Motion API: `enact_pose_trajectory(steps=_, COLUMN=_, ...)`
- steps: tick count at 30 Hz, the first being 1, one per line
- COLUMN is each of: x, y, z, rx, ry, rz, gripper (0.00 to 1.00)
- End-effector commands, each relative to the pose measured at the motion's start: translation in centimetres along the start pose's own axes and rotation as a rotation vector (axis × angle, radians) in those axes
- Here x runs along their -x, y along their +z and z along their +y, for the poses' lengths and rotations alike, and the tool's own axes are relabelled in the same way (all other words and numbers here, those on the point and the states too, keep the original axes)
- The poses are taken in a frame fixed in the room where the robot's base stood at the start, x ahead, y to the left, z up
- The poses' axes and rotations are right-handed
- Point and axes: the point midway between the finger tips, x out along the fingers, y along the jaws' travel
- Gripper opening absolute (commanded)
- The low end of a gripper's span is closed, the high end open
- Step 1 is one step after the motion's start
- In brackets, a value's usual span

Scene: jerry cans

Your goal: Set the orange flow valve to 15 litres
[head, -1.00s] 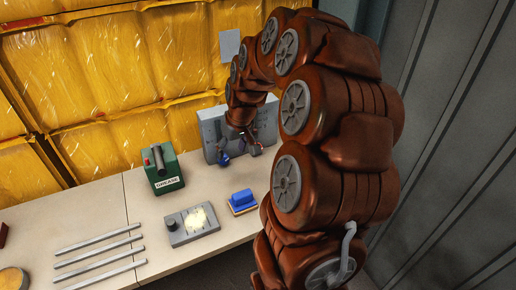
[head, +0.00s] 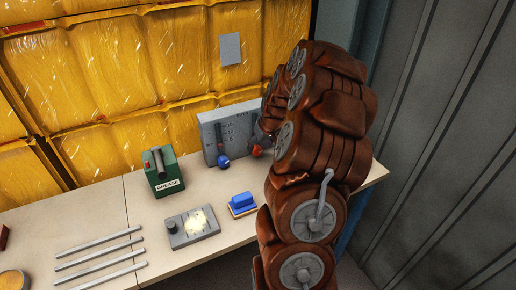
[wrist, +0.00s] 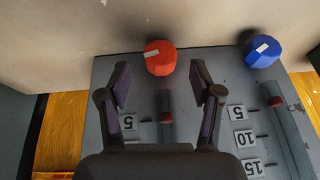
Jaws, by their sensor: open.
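The orange valve knob (wrist: 160,57) is a round red-orange knob with a pale mark at the edge of the grey panel (wrist: 215,68). It also shows in the head view (head: 256,151), beside my arm. In the wrist view my gripper (wrist: 160,76) is open and empty, with one finger to each side of the knob's line; the knob lies just beyond the tips. Beside the knob is a tube with a red float (wrist: 166,117) near the level of a "5" label (wrist: 130,122). Higher labels on this scale are hidden by my gripper.
A blue knob (wrist: 263,50) with its own tube and labels 5, 10, 15 is beside the orange one. On the bench stand a green grease box (head: 165,172), a grey device (head: 192,228), a blue block (head: 242,203) and several metal rods (head: 98,255).

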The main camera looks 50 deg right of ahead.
Motion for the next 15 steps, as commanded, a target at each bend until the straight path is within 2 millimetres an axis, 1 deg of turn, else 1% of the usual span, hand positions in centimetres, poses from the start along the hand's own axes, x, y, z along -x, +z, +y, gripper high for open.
enact_pose_trajectory(steps=3, x=-1.4, y=0.1, z=-0.1, rx=0.000, ry=-0.002, rz=-0.004, gripper=0.65)
enact_pose_trajectory(steps=7, x=-2.6, y=0.1, z=0.0, rx=0.000, ry=-0.001, rz=-0.003, gripper=0.65)
enact_pose_trajectory(steps=10, x=-3.2, y=0.1, z=0.0, rx=0.000, ry=0.000, rz=-0.002, gripper=0.65)
enact_pose_trajectory(steps=15, x=-3.5, y=0.1, z=0.0, rx=0.000, ry=0.000, rz=-0.001, gripper=0.65)
